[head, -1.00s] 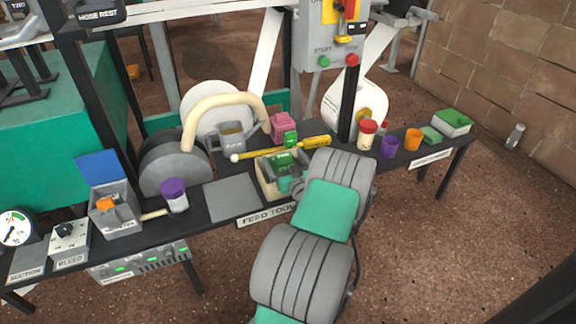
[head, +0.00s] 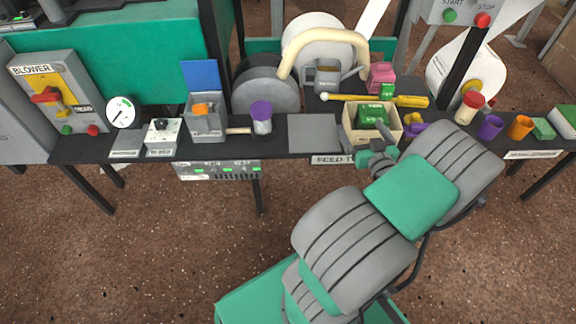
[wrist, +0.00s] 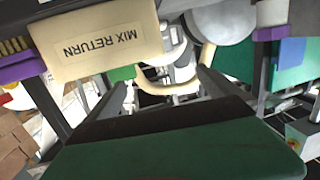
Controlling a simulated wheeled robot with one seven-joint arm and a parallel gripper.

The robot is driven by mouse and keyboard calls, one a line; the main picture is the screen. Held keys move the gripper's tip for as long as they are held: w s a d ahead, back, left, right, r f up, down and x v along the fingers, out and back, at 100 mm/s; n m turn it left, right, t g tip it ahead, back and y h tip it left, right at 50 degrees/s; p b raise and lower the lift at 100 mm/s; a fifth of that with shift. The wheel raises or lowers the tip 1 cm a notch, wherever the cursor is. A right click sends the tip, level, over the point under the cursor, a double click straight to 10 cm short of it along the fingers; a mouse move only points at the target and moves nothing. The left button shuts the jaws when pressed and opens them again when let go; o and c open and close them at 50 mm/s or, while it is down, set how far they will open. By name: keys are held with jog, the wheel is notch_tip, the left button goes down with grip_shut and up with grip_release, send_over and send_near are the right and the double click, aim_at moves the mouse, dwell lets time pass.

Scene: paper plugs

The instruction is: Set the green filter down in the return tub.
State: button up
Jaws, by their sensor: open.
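The green filter (head: 372,113), a dark green block with pale lettering, lies inside the return tub. The tub (head: 350,132) is a cream box on the dark bench; its "MIX RETURN" label shows upside down in the wrist view (wrist: 95,45).
A yellow bat-like tool (head: 385,100) lies behind the tub. A purple and yellow item (head: 412,130) sits close on its right. A grey plate (head: 314,132) lies to the left. Purple (head: 490,127) and orange (head: 520,127) cups stand farther right. Open floor lies in front.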

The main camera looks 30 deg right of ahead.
jog(key=w+a+f+n+g+y, duration=0.1)
jog(key=w+a+n+g+y, duration=0.3)
jog(key=a, duration=0.7)
jog(key=w+a+n+g+y, duration=0.2)
jog(key=w+a+y, duration=0.4)
jog(key=a, duration=0.5)
jog(key=s+a+r+g+h, duration=0.1)
jog(key=s+a+g, duration=0.3)
jog(key=a, duration=0.6)
jog(key=s+a+r+g+h, duration=0.1)
jog(key=s+a+r, duration=0.1)
jog(key=s, duration=0.3)
jog(key=s+a+r+m+g+h, duration=0.1)
jog(key=s+a+r+g, duration=0.1)
jog(key=s, duration=0.3)
jog(key=shift+a+r+m+g+h, duration=0.2)
jog(key=shift+a+m+g+h, duration=0.1)
jog(key=shift+a, duration=0.55)
jog(key=shift+r, duration=0.1)
